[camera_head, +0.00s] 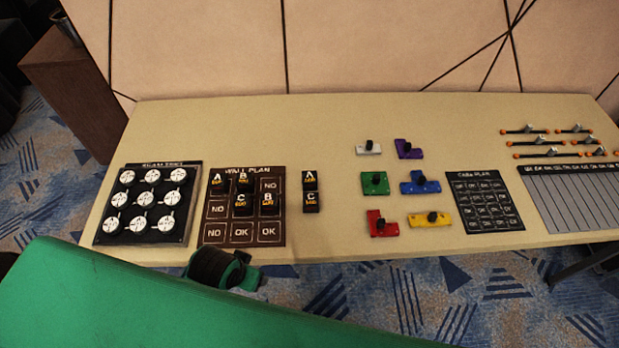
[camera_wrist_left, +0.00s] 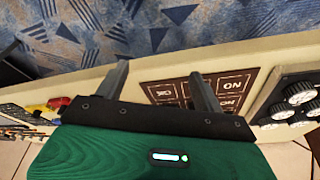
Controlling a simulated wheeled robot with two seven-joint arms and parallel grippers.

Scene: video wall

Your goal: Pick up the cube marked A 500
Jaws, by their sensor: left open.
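Two black cubes show a white A over a small orange number too fine to read. One A cube (camera_head: 219,183) sits on the top left of the brown wall plan board (camera_head: 224,224). The other A cube (camera_head: 310,180) stands on the bare table right of the board, just behind a C cube (camera_head: 311,202). My left gripper (camera_wrist_left: 160,86) is open and empty in the left wrist view, with the board beyond its fingers. In the head view it is mostly hidden by my green arm, near the table's front edge. My right gripper is not in view.
More B and C cubes (camera_head: 242,204) stand on the board. A black board with white round pieces (camera_head: 110,230) lies to its left. Coloured blocks with black knobs (camera_head: 375,183) and a card plan board (camera_head: 484,229) lie right. The table between cubes and blocks is clear.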

